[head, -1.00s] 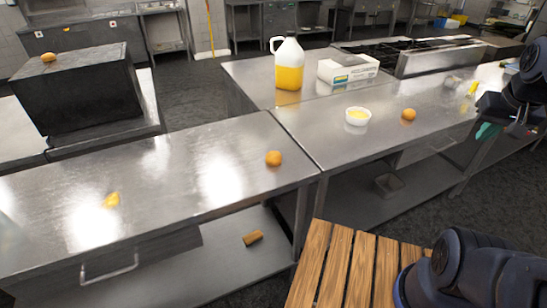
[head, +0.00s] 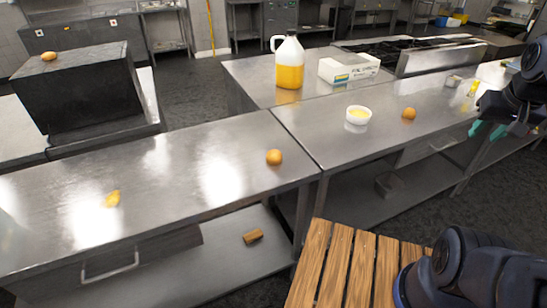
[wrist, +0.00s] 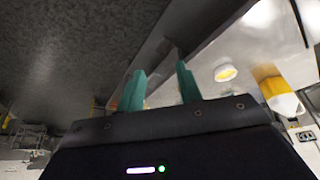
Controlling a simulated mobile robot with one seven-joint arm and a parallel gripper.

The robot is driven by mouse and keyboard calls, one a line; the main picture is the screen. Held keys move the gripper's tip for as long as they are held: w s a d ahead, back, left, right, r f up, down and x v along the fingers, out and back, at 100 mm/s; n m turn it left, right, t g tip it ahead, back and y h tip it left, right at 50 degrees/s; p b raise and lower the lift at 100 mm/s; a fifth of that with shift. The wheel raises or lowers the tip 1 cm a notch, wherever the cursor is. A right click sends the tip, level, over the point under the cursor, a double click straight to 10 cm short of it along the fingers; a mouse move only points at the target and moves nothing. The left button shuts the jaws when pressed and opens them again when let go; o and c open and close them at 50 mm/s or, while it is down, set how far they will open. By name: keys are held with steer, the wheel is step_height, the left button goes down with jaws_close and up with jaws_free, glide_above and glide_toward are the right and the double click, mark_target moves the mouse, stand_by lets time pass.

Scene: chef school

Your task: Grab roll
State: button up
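Several things could be the roll. A round orange-brown item (head: 274,157) sits near the right end of the near steel counter. A similar one (head: 409,114) is on the right counter beside a white bowl. A tan, roll-like item (head: 49,57) lies on top of a black block at far left. A brown block-shaped piece (head: 253,237) lies on the lower shelf. I cannot tell which is the roll. My gripper (head: 487,131) is at the right, in front of the right counter's edge, apart from all of these. Its teal fingers (wrist: 160,90) are spread and empty in the wrist view.
A jug of yellow liquid (head: 289,65), a white box (head: 348,69) and the white bowl (head: 358,115) stand on the counters. A yellow piece (head: 112,199) lies on the near counter (head: 190,215). The black block (head: 80,95) stands left. A slatted wooden surface (head: 340,265) is in front.

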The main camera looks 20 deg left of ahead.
steer(key=o, duration=0.9)
steer(key=w+a+f+n+g, duration=0.1)
steer(key=w+a+n, duration=0.55)
steer(key=a, duration=0.65)
steer(key=w+a+f+n+g, duration=0.2)
steer(key=w+a+n, duration=0.45)
steer(key=a, duration=0.65)
steer(key=s+a+f+n, duration=0.2)
steer(key=a+f, duration=0.2)
steer(key=a, duration=0.5)
steer(key=s+a+f+n+g, duration=0.1)
steer(key=s+a+f+n, duration=0.1)
steer(key=a+f, duration=0.3)
steer(key=s+a+f+n, duration=0.2)
steer(key=a+f, duration=0.2)
steer(key=a, duration=1)
steer(key=shift+s+f+n+g, duration=0.2)
steer(key=shift+n+g, duration=0.1)
steer(key=shift+n, duration=0.1)
glide_above(274, 151)
step_height(274, 151, down, 4)
steer(key=shift+d+f, duration=0.15)
steer(key=shift+s+f, duration=0.1)
steer(key=shift+f, duration=3.1)
